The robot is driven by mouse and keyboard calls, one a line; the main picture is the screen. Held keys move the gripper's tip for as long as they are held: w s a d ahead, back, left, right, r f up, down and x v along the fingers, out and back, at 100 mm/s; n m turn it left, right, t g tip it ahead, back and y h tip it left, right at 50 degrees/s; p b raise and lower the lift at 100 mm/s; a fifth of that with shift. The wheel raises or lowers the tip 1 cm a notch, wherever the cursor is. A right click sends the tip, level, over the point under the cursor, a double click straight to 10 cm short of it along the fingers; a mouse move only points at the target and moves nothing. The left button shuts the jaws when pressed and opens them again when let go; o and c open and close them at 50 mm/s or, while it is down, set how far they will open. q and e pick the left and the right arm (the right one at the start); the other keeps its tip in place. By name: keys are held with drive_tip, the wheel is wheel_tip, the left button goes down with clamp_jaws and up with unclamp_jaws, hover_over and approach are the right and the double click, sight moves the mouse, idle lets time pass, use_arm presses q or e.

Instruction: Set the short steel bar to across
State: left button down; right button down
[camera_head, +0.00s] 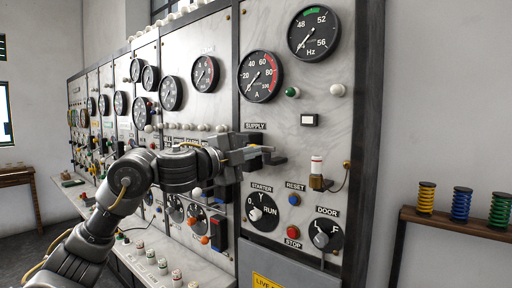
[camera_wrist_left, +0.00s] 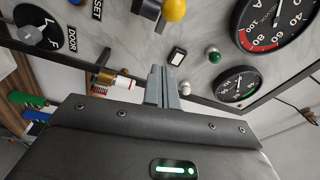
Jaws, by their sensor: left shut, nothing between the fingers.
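The closest match to the short steel bar is the grey bar-like handle (camera_head: 321,239) on the black DOOR dial, low on the right panel. It also shows at the left of the left wrist view (camera_wrist_left: 32,33), lying slantwise over the dial; I cannot tell its exact setting. My left gripper (camera_head: 268,155) is shut and empty, by the SUPPLY label, above and left of the DOOR dial and apart from it. Its closed fingers (camera_wrist_left: 161,82) point toward the panel in the wrist view. My right gripper is not in view.
A red-and-white fuse-like part (camera_head: 317,166) sticks out right of my gripper. The STARTER dial (camera_head: 262,210), blue RESET button (camera_head: 294,199) and red STOP button (camera_head: 293,232) are nearby. A shelf (camera_head: 450,223) with coloured coils stands at right.

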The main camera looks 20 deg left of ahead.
sight(269, 147)
use_arm(q)
drive_tip(key=p+x, duration=0.3)
drive_tip(key=x, duration=0.4)
drive_tip(key=shift+a, duration=0.2)
drive_tip(key=a, duration=0.2)
drive_tip(key=a+f+p, duration=0.1)
drive_tip(key=a, duration=0.1)
drive_tip(key=shift+w, duration=0.1)
drive_tip(key=shift+w+d, duration=0.1)
drive_tip(key=shift+d, duration=0.2)
drive_tip(key=a, duration=0.1)
drive_tip(key=w+a, duration=0.1)
drive_tip(key=a, duration=0.2)
drive_tip(key=shift+w+a+r, duration=0.1)
drive_tip(key=shift+w+a, duration=0.25)
drive_tip(key=shift+a, duration=0.05)
